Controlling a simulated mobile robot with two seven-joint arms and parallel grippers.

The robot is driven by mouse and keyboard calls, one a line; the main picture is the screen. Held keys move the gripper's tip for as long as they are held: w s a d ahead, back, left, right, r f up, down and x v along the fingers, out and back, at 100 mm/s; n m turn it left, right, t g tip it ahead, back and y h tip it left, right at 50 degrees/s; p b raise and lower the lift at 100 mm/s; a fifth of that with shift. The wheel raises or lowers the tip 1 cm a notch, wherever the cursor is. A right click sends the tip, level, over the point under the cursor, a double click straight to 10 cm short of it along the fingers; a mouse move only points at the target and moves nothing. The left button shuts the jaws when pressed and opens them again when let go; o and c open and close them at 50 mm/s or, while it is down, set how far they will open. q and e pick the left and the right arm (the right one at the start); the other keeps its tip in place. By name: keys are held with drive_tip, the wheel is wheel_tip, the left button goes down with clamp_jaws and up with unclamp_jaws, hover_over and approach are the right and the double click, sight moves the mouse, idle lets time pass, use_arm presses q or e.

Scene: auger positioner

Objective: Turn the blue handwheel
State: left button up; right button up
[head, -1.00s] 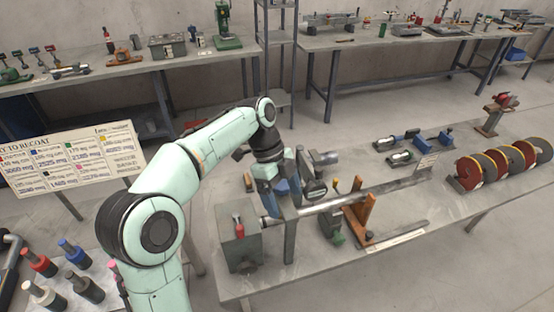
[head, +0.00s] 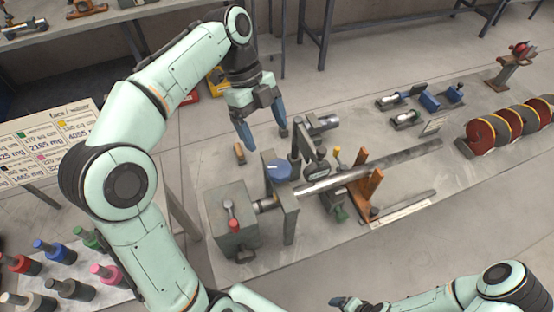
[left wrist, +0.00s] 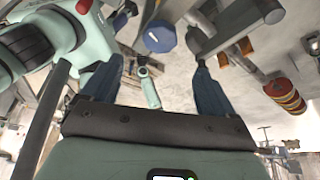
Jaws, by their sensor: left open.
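The blue handwheel (head: 278,170) sits on top of a grey upright of the machine, beside the grey gearbox block (head: 232,213) with its red-knobbed lever (head: 231,216). My left gripper (head: 267,142) hangs open and empty above and behind the handwheel, its dark blue fingers pointing down. In the left wrist view the blue handwheel (left wrist: 160,37) shows beyond and between the open fingers (left wrist: 157,68), apart from them. My right gripper (head: 345,302) shows only partly at the bottom edge; its opening is unclear.
A long steel bar (head: 390,160) runs right from the machine, past an orange stand (head: 368,188). Red and black discs (head: 508,130) stand at the table's right. Coloured-top bottles (head: 62,260) stand lower left, below a sign board (head: 45,145).

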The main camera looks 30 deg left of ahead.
sight(278, 166)
use_arm(q)
drive_tip(key=b+x, duration=0.1)
drive_tip(key=x, duration=0.9)
drive_tip(key=shift+d+f+b, duration=0.1)
drive_tip(key=shift+f+b, duration=0.2)
drive_tip(key=shift+f, duration=0.05)
use_arm(e)
drive_tip(key=s+f, duration=0.2)
drive_tip(key=shift+s+f, duration=0.35)
drive_tip(key=shift+f, duration=0.05)
use_arm(q)
drive_tip(key=c, duration=1.1)
